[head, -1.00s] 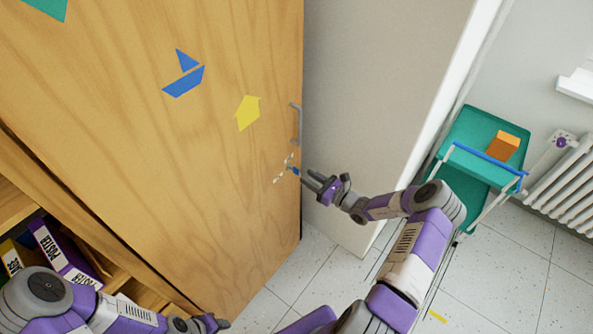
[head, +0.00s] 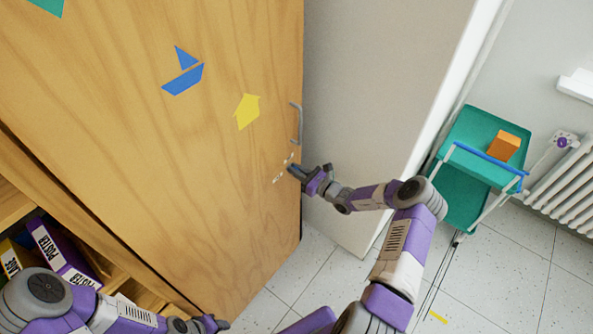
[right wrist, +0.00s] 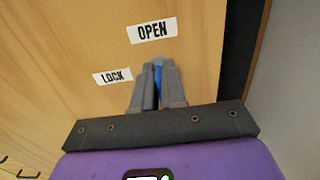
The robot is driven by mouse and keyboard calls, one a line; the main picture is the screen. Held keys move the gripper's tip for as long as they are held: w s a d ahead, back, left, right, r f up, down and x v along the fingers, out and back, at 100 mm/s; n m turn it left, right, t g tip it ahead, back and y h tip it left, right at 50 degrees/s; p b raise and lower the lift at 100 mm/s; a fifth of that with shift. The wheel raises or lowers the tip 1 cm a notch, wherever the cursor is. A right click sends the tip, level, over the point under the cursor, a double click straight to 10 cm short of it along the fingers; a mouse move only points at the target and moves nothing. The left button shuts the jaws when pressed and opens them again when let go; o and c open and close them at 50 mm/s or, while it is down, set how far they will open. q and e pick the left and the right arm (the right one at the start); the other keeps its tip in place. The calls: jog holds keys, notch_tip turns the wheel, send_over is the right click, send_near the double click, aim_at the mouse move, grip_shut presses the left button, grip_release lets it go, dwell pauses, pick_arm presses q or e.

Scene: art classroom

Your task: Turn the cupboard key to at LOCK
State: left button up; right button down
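The cupboard door (head: 200,200) is light wood and stands closed. The blue key (right wrist: 158,76) sits in the door, with its blue head upright between my right gripper's fingers (right wrist: 158,85). The fingers are close together on both sides of it and hide most of it. In the head view my right gripper (head: 298,172) is at the door's right edge, below the handle. The OPEN label (right wrist: 152,30) is above the key and the LOCK label (right wrist: 112,77) is to its left. My left gripper (head: 208,324) is low in the head view, away from the key; its fingers are unclear.
A grey bar handle (head: 298,123) is just above the key. A grey wall panel (head: 365,100) stands right of the door. A green trolley (head: 480,150) with an orange block (head: 504,146) is further right, beside a radiator (head: 570,185). Open shelves with binders (head: 62,255) are lower left.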

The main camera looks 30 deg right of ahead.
jog(key=shift+n, duration=0.4)
jog(key=n+p, duration=0.1)
jog(key=n, duration=0.2)
jog(key=shift+n, duration=0.3)
jog(key=n, duration=0.4)
jog(key=shift+s+a+n, duration=0.1)
jog(key=shift+n, duration=0.2)
jog(key=shift+f+n, duration=0.15)
jog(key=shift+n, duration=4.35)
jog(key=c, duration=1.3)
grip_release()
